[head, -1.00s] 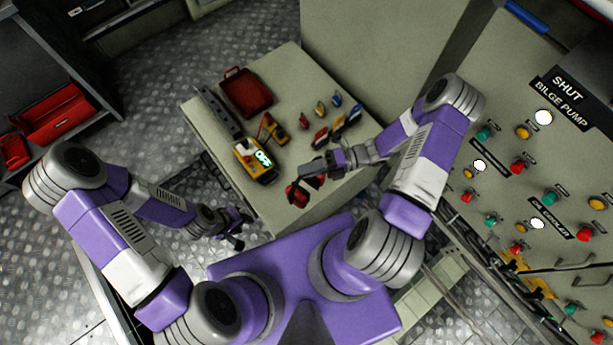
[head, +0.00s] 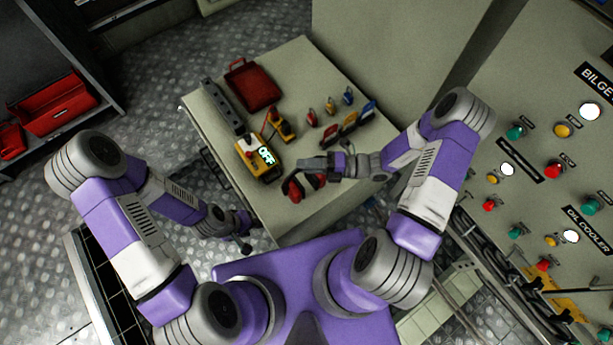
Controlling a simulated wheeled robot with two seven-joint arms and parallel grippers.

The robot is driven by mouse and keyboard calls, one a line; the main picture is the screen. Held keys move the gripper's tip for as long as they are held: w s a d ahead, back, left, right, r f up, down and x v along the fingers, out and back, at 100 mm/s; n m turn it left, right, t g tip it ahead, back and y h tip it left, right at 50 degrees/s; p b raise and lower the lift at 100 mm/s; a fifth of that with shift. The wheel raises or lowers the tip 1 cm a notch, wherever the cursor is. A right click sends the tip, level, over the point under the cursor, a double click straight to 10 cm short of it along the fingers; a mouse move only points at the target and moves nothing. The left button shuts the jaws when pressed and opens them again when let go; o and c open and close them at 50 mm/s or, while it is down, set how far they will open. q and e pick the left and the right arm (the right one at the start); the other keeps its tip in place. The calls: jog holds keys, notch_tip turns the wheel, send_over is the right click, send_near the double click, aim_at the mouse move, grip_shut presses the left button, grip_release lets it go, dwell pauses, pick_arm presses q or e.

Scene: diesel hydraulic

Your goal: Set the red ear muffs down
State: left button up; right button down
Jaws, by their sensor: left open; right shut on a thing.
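The red ear muffs (head: 293,189) are at the near edge of the grey-green table (head: 290,225), their red cups partly hidden by my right gripper. My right gripper (head: 306,170) is shut on them from the right side. I cannot tell whether the ear muffs touch the tabletop or hang just above it. My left gripper (head: 243,232) is open and empty, low beside the table's near left corner.
On the table are a yellow meter (head: 258,158), a red case (head: 253,85), a dark grey bar (head: 222,106) and several small coloured items towards the right. A control panel (head: 530,150) stands right. Red toolboxes (head: 58,104) sit on a shelf at left.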

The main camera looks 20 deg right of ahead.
notch_tip(320, 180, down, 5)
jog(key=shift+b, duration=0.85)
jog(key=c, duration=1.5)
grip_release()
jog(key=shift+f, duration=0.15)
jog(key=o, duration=0.4)
